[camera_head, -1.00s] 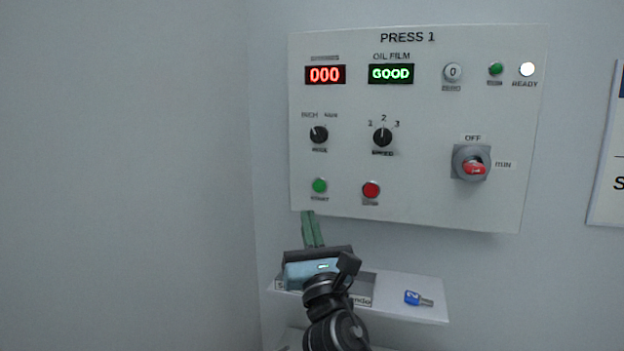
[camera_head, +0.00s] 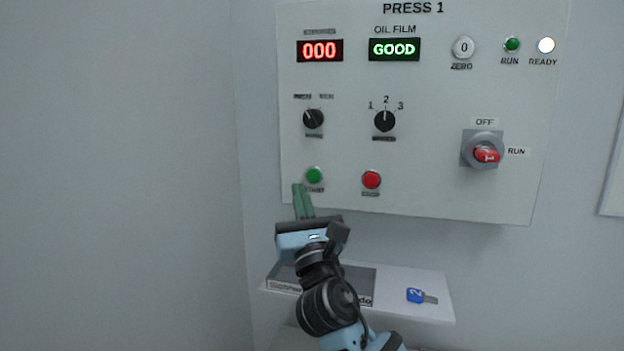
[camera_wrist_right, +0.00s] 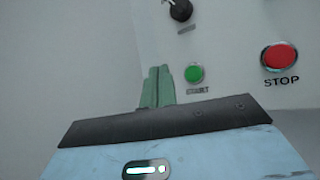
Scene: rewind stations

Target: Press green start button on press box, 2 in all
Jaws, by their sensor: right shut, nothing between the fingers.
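The press box (camera_head: 440,140) is a pale panel on the wall marked PRESS 1. Its green start button (camera_head: 314,175) is at the lower left, beside the red stop button (camera_head: 371,180). My right gripper (camera_head: 299,187) is shut and empty, its green fingers pointing up just below and left of the start button. In the right wrist view the start button (camera_wrist_right: 194,74) shows right of the fingertips (camera_wrist_right: 159,70), apart from them in the picture; whether the fingers touch the panel I cannot tell. My left gripper is not in view.
The displays read 000 (camera_head: 320,50) and GOOD (camera_head: 394,49). The white READY lamp (camera_head: 546,45) looks lit. A red switch handle (camera_head: 487,154) is at the right. Below, a shelf (camera_head: 420,309) holds a grey tray (camera_head: 362,277) and a blue-tagged key (camera_head: 416,296).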

